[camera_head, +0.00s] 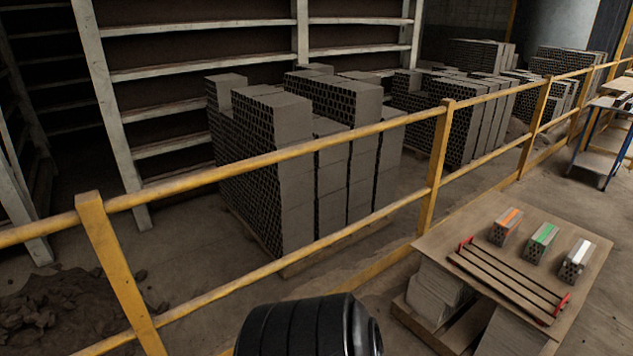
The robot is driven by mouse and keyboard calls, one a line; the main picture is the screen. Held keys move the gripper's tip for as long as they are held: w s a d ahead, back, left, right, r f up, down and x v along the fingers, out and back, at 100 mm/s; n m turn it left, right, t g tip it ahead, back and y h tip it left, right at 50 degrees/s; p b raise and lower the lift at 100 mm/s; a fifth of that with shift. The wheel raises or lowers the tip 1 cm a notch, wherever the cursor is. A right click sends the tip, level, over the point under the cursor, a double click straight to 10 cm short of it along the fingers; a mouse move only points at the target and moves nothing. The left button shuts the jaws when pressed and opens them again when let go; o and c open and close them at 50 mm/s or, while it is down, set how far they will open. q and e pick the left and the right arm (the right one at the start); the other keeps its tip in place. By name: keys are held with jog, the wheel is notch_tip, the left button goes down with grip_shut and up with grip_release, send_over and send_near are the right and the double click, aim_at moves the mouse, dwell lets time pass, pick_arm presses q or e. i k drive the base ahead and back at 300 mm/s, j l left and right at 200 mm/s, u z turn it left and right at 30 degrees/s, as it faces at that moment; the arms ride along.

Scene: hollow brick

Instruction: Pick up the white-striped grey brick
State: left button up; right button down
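The white-striped grey brick (576,261) lies on the wooden table top (465,219) at the lower right, the rightmost of three bricks in a row. Its holed end faces the front. The green-striped brick (541,244) is to its left, and the orange-striped brick (507,227) is further left. The three bricks stand apart from each other. Neither gripper shows in the head view. A black ribbed part of my own body is at the bottom centre, well left of the table.
A slatted rack with red ends (508,283) lies on the table in front of the bricks. A yellow railing (437,165) runs diagonally behind the table. Stacked bricks (300,150) and shelves (205,72) stand beyond it. Another table (603,160) is at the far right.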

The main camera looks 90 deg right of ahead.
aim_at(575, 262)
jog(key=z, duration=4.35)
jog(key=i+l+z, duration=0.1)
jog(key=i, duration=0.15)
